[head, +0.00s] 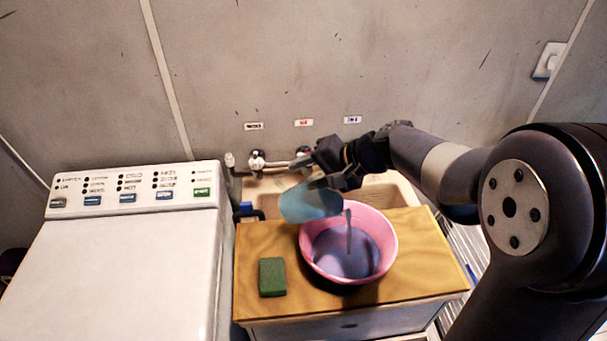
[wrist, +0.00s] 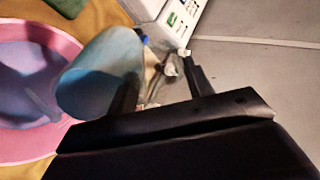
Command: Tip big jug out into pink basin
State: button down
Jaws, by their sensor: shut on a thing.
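The big jug (head: 310,203) is a translucent blue vessel, tilted over the left rim of the pink basin (head: 389,240). My gripper (head: 316,170) is shut on the jug, above and behind the basin. A thin greyish streak, which looks like a stream of liquid, runs down at the jug's right side into the basin. The basin's inside looks bluish purple, with a darker patch at the bottom. In the wrist view, the jug (wrist: 100,75) leans toward the basin (wrist: 62,45), and the fingers (wrist: 160,85) show beside it. The jug's handle is mostly hidden.
The basin stands on a wooden board (head: 420,262) with a green sponge (head: 272,277) to its left. A sink (head: 392,192) and a tap (head: 258,161) are behind. A white washing machine (head: 130,270) stands at left. My arm takes up the right side.

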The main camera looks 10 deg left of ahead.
aim_at(316, 181)
jog(key=shift+d+f+y+b, duration=0.25)
jog(key=shift+d+y+b, duration=0.05)
jog(key=shift+b, duration=0.35)
jog(key=shift+s+d+f+t+y+b, duration=0.2)
jog(key=shift+d+y+b, duration=0.5)
jog(key=shift+b, duration=0.7)
jog(key=shift+w+d+f+t+y+b, duration=0.1)
jog(key=shift+d+f+y+b, duration=0.15)
jog(key=shift+d+y+b, duration=0.8)
jog(key=d+r+m+t+y+b, duration=0.1)
jog(key=d+y+b, duration=0.5)
jog(key=b, duration=0.8)
jog(key=shift+s+d+r+m+t, duration=0.25)
jog(key=shift+s+d+m+t, duration=0.05)
jog(key=shift+y, duration=0.25)
jog(key=shift+r, duration=0.1)
